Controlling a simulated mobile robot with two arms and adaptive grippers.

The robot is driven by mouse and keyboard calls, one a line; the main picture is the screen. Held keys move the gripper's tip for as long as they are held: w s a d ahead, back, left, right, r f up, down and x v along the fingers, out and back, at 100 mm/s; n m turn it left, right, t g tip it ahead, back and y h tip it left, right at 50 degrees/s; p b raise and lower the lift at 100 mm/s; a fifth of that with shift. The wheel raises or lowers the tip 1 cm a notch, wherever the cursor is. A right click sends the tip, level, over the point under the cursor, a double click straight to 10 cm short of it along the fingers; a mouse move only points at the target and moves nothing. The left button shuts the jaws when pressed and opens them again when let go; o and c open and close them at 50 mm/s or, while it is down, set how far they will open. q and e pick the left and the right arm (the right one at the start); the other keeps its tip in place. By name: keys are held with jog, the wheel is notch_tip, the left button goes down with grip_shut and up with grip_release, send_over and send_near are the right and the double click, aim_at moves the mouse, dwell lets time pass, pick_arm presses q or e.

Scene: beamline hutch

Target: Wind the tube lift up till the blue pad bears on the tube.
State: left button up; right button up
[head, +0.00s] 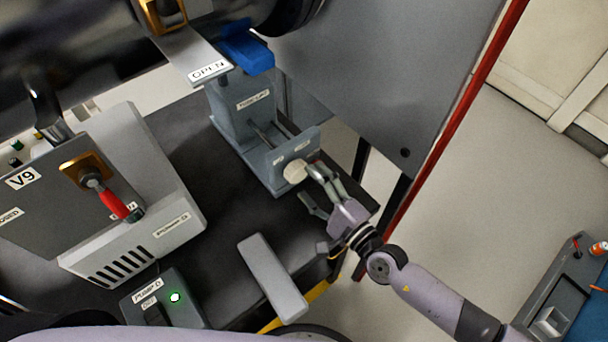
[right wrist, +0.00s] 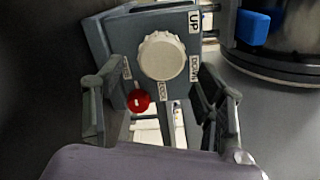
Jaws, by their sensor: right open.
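The tube lift (head: 238,118) is a grey stand on the dark bench, with a blue pad (head: 247,52) on top. The pad is close to the dark tube (head: 288,14); I cannot tell whether they touch. A pale ribbed knob (head: 295,171) is on the lift's end plate. In the right wrist view the knob (right wrist: 161,56) is between UP and DOWN labels, with a small red knob (right wrist: 138,101) below left. The blue pad (right wrist: 253,27) shows there too. My right gripper (head: 314,188) is open just in front of the knob, fingers either side. My left gripper is out of view.
An OPEN plate (head: 208,70) juts beside the blue pad. A grey V9 box (head: 55,205) with a red-handled lever (head: 119,206) and a pump box (head: 160,298) with a lit green light stand at left.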

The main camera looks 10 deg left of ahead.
jog(key=v, duration=0.8)
jog(key=shift+s+d, duration=0.15)
